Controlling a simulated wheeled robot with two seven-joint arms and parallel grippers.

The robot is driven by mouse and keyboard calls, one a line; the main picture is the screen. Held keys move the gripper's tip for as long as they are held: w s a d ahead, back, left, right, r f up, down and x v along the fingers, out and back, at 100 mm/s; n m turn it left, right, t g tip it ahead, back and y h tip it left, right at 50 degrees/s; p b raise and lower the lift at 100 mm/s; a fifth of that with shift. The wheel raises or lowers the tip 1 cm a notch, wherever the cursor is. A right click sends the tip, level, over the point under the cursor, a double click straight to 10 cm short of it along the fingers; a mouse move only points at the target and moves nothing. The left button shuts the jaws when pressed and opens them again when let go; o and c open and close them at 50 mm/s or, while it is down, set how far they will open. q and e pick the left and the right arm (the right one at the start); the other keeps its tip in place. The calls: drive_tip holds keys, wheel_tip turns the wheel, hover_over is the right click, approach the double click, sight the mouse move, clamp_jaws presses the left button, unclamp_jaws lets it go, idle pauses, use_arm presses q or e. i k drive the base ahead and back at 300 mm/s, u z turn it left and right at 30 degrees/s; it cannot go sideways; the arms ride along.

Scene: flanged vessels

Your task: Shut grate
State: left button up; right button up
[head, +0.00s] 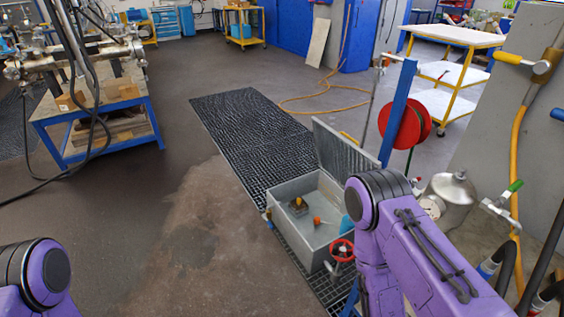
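A grey metal box (291,238) stands on the floor right of centre. A ribbed grey panel (338,150), which looks like its grate or lid, stands raised and tilted at the box's far right side, so the top is open. My purple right arm hides the box's right part. My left arm shows only at the bottom left corner, well away from the box. Neither gripper is in view.
A black floor grating (245,125) runs behind and under the box. A red valve wheel (341,250) is at the box's front right. A red hose reel (402,122) and a metal canister (450,198) stand to the right. Open floor (180,230) lies left of the box.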

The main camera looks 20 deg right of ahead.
sight(327, 139)
drive_tip(key=u, duration=0.2)
drive_tip(key=i, duration=5.7)
drive_tip(key=z, duration=2.75)
drive_tip(key=i, duration=2.65)
drive_tip(key=z, duration=2.8)
